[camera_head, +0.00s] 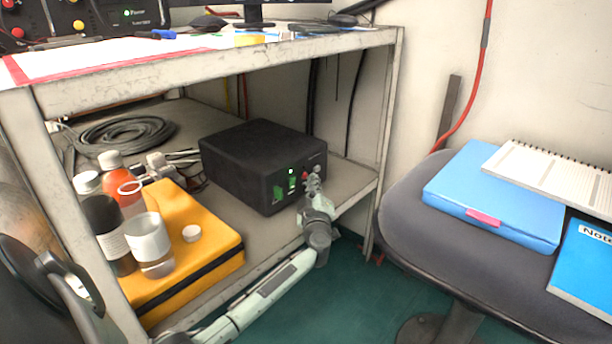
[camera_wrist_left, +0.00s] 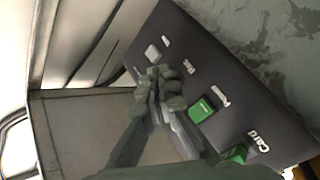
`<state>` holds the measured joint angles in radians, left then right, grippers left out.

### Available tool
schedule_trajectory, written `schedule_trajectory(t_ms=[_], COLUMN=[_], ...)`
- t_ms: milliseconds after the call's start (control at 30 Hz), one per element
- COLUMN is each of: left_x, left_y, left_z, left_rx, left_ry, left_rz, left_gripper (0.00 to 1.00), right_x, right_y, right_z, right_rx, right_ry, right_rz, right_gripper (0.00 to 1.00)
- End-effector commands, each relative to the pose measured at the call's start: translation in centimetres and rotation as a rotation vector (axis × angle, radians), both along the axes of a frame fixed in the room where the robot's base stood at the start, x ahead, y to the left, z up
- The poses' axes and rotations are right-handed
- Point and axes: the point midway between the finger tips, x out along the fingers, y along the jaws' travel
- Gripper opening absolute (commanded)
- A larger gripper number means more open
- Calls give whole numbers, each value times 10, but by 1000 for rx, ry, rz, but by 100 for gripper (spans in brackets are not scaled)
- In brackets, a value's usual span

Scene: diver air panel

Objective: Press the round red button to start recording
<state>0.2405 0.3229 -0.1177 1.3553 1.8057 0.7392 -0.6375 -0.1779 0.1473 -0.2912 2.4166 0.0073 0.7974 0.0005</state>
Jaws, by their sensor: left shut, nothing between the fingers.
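The black recorder box (camera_head: 245,150) sits on the lower shelf, its front panel facing right. The panel carries two green switches, a red button (camera_head: 305,176) and a pale button (camera_head: 317,168). My left gripper (camera_head: 313,182) is shut and empty at the front panel, right by the red button. In the left wrist view the closed fingertips (camera_wrist_left: 160,78) lie over the panel between the pale button (camera_wrist_left: 152,52) and the green Power switch (camera_wrist_left: 201,110). My right gripper is out of view.
The desk top (camera_head: 215,60) is above the box, with a table leg (camera_head: 385,130) to the right. A yellow case (camera_head: 215,245) with bottles and a cup stands left on the shelf. A chair (camera_head: 410,235) with blue folders (camera_head: 490,190) is at right.

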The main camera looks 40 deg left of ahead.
Motion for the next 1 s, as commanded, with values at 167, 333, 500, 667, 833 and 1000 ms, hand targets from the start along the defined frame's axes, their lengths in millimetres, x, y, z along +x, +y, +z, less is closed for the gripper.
schedule_trajectory(t_ms=[167,333,500,667,833,1000], left_x=[0,0,0,1,1,1], left_y=[1,1,2,4,6,9], left_z=[0,0,1,1,1,1], left_rx=[1,1,1,0,1,0], left_ry=[-1,-1,-1,-1,-1,0], left_rz=[-1,-1,-1,-1,-1,0], left_gripper=[0,0,0,0,0,0], right_x=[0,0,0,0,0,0], right_y=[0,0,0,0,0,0], right_z=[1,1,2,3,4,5], right_rx=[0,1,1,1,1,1], right_ry=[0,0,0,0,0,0], right_rz=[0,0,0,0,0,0], right_gripper=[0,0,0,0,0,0])
